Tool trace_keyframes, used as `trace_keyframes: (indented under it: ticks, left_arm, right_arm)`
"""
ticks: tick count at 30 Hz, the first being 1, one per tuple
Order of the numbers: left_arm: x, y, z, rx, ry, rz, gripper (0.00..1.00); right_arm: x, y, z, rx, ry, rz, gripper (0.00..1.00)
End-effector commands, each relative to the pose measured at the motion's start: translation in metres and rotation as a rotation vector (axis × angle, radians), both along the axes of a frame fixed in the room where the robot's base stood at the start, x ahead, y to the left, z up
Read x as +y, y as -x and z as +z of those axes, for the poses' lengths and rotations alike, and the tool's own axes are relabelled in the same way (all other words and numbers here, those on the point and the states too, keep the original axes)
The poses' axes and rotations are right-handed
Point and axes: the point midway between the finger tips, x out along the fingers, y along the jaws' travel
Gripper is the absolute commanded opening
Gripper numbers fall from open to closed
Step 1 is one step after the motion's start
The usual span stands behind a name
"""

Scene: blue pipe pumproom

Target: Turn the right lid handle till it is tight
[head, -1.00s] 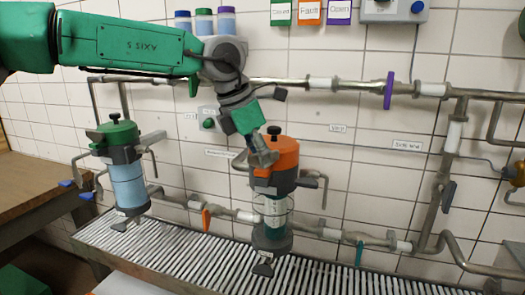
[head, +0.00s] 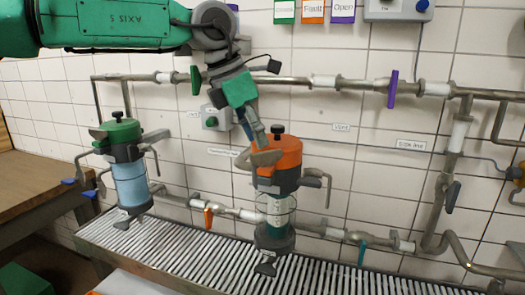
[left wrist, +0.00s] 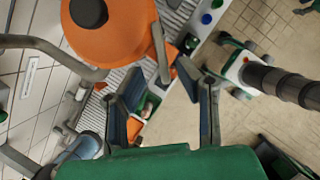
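The right canister has an orange lid (head: 286,153) with a black knob on top, above a glass body (head: 277,212). My left gripper (head: 256,139) is above and just behind this handle, pointing down. In the left wrist view the orange lid (left wrist: 105,25) is at the upper left. The handle (left wrist: 160,52) lies between or just beyond the spread fingertips of my left gripper (left wrist: 160,78). The fingers are apart; contact with the handle cannot be told. My right gripper is in neither view.
A green-lidded canister (head: 121,135) stands to the left. Pipes (head: 285,83) run along the tiled wall, and a bent pipe (head: 318,175) is close to the orange lid's right side. A ribbed drain grate (head: 190,250) lies below. A wooden bench (head: 35,195) is at the left.

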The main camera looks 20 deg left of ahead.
Motion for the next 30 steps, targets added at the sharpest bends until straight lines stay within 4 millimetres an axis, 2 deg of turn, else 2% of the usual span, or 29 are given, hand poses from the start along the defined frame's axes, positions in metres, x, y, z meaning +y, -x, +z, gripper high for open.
trace_keyframes:
  ticks: [3,6,20,25,30]
  left_arm:
    - [0.004,0.004,0.015,-0.001,0.001,0.000,0.30]
    - [0.006,0.007,0.022,0.001,0.000,-0.001,0.30]
    - [0.007,0.006,0.029,0.014,-0.018,0.001,0.30]
    - [0.006,-0.007,0.057,0.117,-0.145,0.012,0.30]
    - [-0.003,-0.008,0.087,0.223,-0.258,0.007,0.30]
  right_arm:
    - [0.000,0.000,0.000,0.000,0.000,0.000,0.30]
    - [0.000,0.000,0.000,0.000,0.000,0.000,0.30]
    - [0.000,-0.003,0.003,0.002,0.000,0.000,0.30]
    - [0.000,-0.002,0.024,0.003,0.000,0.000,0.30]
    - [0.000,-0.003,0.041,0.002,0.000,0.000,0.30]
